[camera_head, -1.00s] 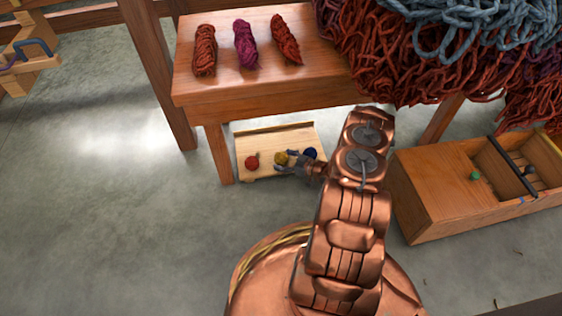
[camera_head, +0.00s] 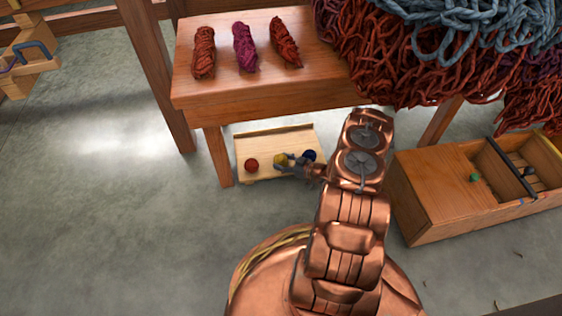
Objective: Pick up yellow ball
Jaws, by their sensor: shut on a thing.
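The yellow ball (camera_head: 281,159) is small and sits over the light wooden tray below the table, between a red ball and a dark blue ball. My gripper (camera_head: 285,163) reaches in from the right and is shut on the yellow ball. Its fingers cover part of the ball's lower right side. I cannot tell whether the ball touches the tray.
The tray (camera_head: 270,139) also bears the red ball (camera_head: 252,165) and the blue ball (camera_head: 309,155). The wooden table (camera_head: 255,86) with several skeins stands above and behind. A wooden box (camera_head: 430,190) with a green ball (camera_head: 475,178) is at right. The floor at left is clear.

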